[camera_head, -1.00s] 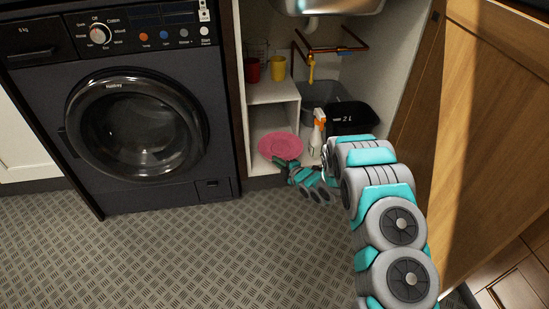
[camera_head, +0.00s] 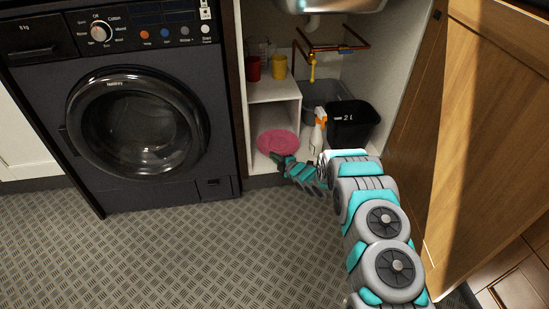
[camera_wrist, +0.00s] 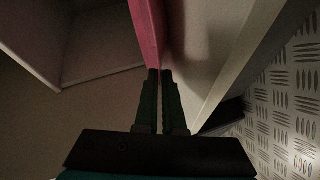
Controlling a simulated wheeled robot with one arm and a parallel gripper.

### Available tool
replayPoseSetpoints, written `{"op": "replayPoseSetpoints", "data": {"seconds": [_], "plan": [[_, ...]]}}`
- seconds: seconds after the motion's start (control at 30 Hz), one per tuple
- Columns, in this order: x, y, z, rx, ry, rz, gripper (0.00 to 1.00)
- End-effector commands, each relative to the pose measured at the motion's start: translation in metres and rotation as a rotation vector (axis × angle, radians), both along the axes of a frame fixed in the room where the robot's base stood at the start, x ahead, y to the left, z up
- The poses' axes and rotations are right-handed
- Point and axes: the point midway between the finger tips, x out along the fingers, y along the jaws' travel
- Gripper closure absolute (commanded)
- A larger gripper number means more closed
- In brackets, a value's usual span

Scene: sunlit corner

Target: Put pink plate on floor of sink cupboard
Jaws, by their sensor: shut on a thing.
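The pink plate (camera_head: 278,142) is at the front of the open sink cupboard, in the lower left part below the small shelf. My gripper (camera_head: 278,160) reaches it from the right and is shut on its near edge. In the wrist view the pink plate (camera_wrist: 151,32) shows edge-on at the tips of my gripper (camera_wrist: 160,74). The cupboard floor (camera_head: 262,165) shows as a pale strip around the plate. I cannot tell whether the plate touches the floor.
A red cup (camera_head: 252,68) and a yellow cup (camera_head: 279,67) stand on the shelf (camera_head: 275,90) above. A spray bottle (camera_head: 318,135), a black bin (camera_head: 352,122) and a grey tub (camera_head: 322,96) stand to the right. The washing machine (camera_head: 210,130) is left; the open wooden door (camera_head: 470,130) is right.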

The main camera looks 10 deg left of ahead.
Motion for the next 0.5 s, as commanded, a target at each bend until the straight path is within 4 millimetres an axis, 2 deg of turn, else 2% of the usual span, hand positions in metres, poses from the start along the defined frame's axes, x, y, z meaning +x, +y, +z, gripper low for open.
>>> {"op": "replayPoseSetpoints", "data": {"seconds": [0.27, 0.3, 0.4, 0.5], "plan": [[0.0005, -0.0005, -0.0017, 0.000, -0.002, 0.000, 1.00], [0.0004, -0.0005, -0.0023, 0.000, -0.001, -0.001, 0.93], [0.0004, -0.0005, -0.0016, 0.000, -0.001, -0.001, 0.82], [0.0002, -0.0005, -0.0017, 0.000, -0.001, -0.001, 0.81]]}}
